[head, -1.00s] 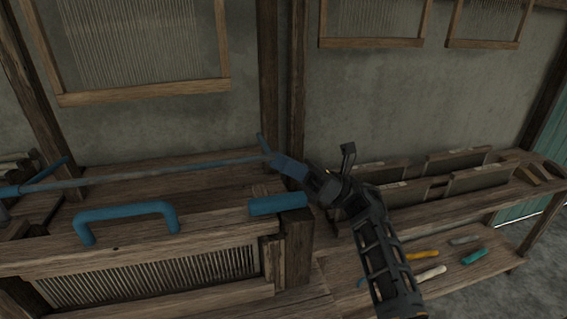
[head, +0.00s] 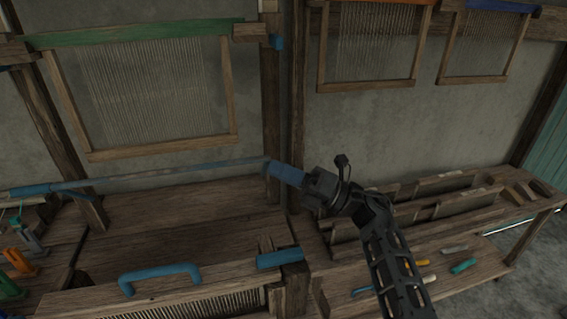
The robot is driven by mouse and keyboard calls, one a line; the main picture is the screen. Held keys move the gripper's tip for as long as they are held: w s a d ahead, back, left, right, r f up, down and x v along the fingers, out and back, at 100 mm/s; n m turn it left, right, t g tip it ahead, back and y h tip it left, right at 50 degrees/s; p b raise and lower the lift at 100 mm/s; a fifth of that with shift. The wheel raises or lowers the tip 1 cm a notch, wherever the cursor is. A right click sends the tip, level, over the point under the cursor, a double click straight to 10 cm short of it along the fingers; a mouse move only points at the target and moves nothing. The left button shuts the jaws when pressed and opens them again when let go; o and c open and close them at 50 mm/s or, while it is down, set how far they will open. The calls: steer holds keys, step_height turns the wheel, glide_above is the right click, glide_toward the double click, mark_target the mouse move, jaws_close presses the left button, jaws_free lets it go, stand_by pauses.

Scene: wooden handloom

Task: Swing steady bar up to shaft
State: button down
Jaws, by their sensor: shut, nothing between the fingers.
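The steady bar (head: 160,173) is a long thin grey bar with a blue sleeve (head: 30,190) near its left end. It runs nearly level above the loom's wooden top, rising slightly to the right. My gripper (head: 272,168) is shut, its blue fingers touching or right beside the bar's right end; nothing shows between them. Exact contact is hidden. The shaft above looks like the green-topped wooden frame (head: 135,34) strung with vertical threads. A clear gap lies between the bar and this frame's lower rail (head: 165,147).
A blue handle (head: 160,275) and a blue block (head: 279,258) sit on the front beam. A wooden post (head: 271,110) stands behind my gripper. Two smaller strung frames hang at upper right. A bench (head: 480,215) at right holds boards and coloured tools.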

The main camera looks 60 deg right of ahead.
steer(key=shift+m+h, duration=0.5)
steer(key=shift+m, duration=0.4)
steer(key=shift+w+d+r+p, duration=0.55)
steer(key=shift+w+r+p, duration=0.1)
steer(key=shift+r+p, duration=0.1)
steer(key=shift+w+d+r+p, duration=0.5)
steer(key=shift+w+r+p, duration=0.1)
steer(key=shift+r+p, duration=0.15)
steer(key=shift+d+r, duration=0.1)
steer(key=shift+r, duration=0.05)
